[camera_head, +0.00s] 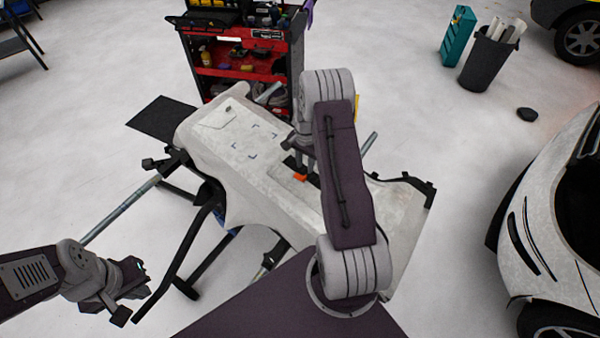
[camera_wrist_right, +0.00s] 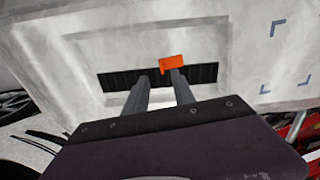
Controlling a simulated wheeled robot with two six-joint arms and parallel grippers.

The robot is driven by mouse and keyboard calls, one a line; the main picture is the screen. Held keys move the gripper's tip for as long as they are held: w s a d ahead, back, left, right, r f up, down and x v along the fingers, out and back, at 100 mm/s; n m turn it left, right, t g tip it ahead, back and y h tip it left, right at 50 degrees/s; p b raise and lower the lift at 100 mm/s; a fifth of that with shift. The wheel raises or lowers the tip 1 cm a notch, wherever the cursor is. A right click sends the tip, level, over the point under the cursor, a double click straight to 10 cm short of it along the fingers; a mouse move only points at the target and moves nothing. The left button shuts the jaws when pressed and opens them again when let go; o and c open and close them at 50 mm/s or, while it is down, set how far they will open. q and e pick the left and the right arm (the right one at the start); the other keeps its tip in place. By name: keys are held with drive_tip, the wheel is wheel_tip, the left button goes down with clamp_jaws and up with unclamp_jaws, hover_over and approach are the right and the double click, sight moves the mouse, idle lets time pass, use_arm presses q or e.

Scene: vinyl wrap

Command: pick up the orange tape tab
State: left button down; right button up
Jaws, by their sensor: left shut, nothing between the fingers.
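The orange tape tab (camera_head: 300,178) is small and lies on the pale panel (camera_head: 395,215), at a dark strip. In the right wrist view the tab (camera_wrist_right: 172,61) shows just beyond the tip of the right-hand finger. My right gripper (camera_wrist_right: 158,76) has its two fingers apart, with nothing visible between them. I cannot tell whether a finger touches the tab. In the head view my right gripper (camera_head: 303,150) is over the panel, partly hidden by my arm. My left gripper (camera_head: 128,295) is shut and empty at the lower left, away from the panel.
The panel rests on a dark stand (camera_head: 180,265). A red tool cart (camera_head: 250,55) stands behind it. A white car (camera_head: 560,240) is at the right, and a dark bin (camera_head: 485,62) and teal box (camera_head: 458,35) are at the back right.

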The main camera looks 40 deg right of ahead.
sight(305, 176)
drive_tip(key=shift+w+d+f, duration=0.1)
drive_tip(key=shift+w+f, duration=0.1)
drive_tip(key=shift+f, duration=0.45)
drive_tip(key=shift+w+d+f, duration=0.1)
drive_tip(key=shift+w+f, duration=0.1)
drive_tip(key=shift+f, duration=0.4)
drive_tip(key=f, duration=0.1)
drive_tip(key=f+p, duration=0.1)
drive_tip(key=f, duration=0.2)
drive_tip(key=shift+s+a, duration=0.2)
drive_tip(key=shift+s, duration=0.05)
drive_tip(key=shift+s+f, duration=0.1)
drive_tip(key=shift+f, duration=0.1)
drive_tip(key=shift+d+f, duration=0.1)
drive_tip(key=shift+f, duration=0.05)
drive_tip(key=shift+w, duration=0.2)
clamp_jaws()
use_arm(q)
drive_tip(key=shift+w+d+r, duration=0.1)
drive_tip(key=shift+w+r, duration=0.35)
drive_tip(key=shift+r, duration=0.2)
use_arm(e)
drive_tip(key=shift+s, duration=0.1)
